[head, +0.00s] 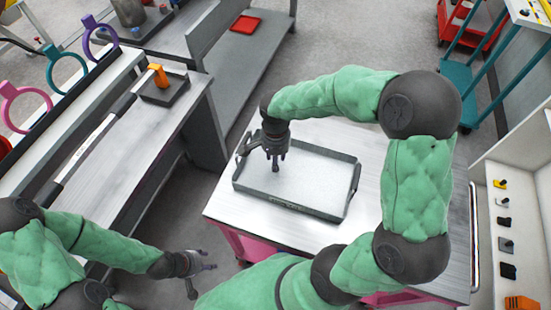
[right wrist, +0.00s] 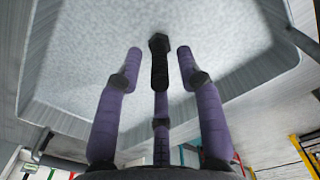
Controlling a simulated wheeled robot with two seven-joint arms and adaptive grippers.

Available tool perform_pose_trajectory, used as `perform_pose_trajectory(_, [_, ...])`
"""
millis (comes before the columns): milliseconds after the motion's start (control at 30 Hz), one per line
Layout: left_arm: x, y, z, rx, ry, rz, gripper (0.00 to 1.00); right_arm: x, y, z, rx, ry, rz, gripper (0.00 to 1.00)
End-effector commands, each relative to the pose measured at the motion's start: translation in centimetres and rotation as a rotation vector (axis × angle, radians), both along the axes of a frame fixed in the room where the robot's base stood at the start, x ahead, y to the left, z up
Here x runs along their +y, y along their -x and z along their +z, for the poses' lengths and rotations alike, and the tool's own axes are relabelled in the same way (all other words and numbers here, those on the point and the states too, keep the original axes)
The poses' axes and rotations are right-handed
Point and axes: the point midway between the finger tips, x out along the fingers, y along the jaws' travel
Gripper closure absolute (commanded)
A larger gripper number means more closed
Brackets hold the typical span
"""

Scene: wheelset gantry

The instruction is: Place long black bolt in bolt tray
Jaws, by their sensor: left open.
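The bolt tray (head: 290,206), a shallow grey tray with a pale floor, lies on the metal-topped table. My right gripper (head: 277,160) points down over the tray's left part. In the right wrist view its purple fingers (right wrist: 160,75) are spread apart. The long black bolt (right wrist: 159,65) with its hex head shows between them, clear of the two side fingers and in line with the middle one. I cannot tell whether it touches the middle finger or the tray floor (right wrist: 90,60). My left gripper (head: 208,262) is open and empty, left of the table.
The table top (head: 375,150) is bare around the tray. A long bench (head: 150,140) with a small black block and orange part (head: 158,75) stands left. A white shelf (head: 490,230) with small parts is at right. Grey floor lies between the bench and the table.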

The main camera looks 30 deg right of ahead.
Motion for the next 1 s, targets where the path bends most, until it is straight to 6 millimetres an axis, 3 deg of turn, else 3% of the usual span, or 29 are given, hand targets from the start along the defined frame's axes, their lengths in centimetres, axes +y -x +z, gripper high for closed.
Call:
perform_pose_trajectory(300, [0.0, 0.0, 1.9, 0.000, 0.000, 0.000, 0.51, 0.0, -0.1, 6.7, -0.004, 0.000, 0.000, 0.62])
perform_pose_trajectory(500, [0.0, 0.0, 2.6, 0.000, 0.000, 0.000, 0.51, 0.0, -0.1, 9.6, -0.003, 0.000, 0.001, 0.62])
perform_pose_trajectory(700, [0.0, 0.0, 2.8, 0.000, 0.000, 0.000, 0.51, 0.0, 0.0, 10.9, -0.002, -0.001, 0.001, 0.62])
perform_pose_trajectory(1000, [0.0, 0.0, 2.8, 0.000, 0.000, 0.000, 0.51, 0.0, 0.0, 10.9, -0.001, 0.000, 0.000, 0.62])
